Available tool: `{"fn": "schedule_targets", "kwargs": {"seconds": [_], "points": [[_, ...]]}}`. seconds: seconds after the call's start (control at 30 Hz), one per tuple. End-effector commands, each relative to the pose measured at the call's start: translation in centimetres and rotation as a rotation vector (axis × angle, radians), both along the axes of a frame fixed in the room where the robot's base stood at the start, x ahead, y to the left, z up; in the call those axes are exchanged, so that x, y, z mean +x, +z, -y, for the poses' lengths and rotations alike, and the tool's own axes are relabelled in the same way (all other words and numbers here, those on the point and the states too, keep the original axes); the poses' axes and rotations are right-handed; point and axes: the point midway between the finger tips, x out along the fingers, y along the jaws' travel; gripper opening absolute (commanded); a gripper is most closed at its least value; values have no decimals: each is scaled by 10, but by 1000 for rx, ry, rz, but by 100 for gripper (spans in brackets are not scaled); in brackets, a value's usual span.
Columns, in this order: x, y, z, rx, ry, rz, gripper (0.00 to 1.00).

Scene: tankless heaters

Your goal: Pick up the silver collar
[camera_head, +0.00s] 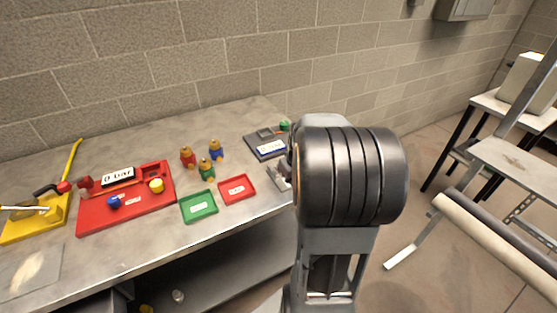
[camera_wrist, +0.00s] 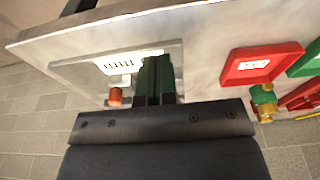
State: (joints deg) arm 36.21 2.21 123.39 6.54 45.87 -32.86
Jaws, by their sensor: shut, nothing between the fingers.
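I cannot pick out the silver collar for certain in either view. A grey tray with a white label (camera_head: 270,149) lies at the right end of the bench, with a small dark grey piece (camera_head: 265,133) on it. The tray also shows in the wrist view (camera_wrist: 92,74), with an orange cylinder (camera_wrist: 115,97) near its edge. My gripper (camera_wrist: 155,65) is shut and empty, its dark fingers over the tray and covering part of it. In the head view my arm's large dark joint hides the space beside the tray.
A red tray (camera_head: 237,190) and a green tray (camera_head: 198,207) lie on the bench. Several red, green and blue fittings with brass tops (camera_head: 207,170) stand behind them. A red board (camera_head: 125,202) and a yellow board lie at left. A block wall rises behind the bench.

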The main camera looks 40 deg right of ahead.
Motion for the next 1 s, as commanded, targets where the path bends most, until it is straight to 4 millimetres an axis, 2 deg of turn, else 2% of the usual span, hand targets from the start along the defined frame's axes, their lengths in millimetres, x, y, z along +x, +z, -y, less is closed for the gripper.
{"fn": "schedule_targets", "kwargs": {"seconds": [0.17, 0.5, 0.7, 0.77, 0.9, 1.0], "points": [[20, -2, 10, 3, -3, -4, 0], [83, -1, 18, 2, -1, -4, 0], [112, -2, 21, 1, -2, -2, 0], [117, -2, 22, 1, -3, -2, 0], [115, -16, 22, 1, -4, -2, 0], [115, -19, 22, 1, -4, -3, 0]]}}
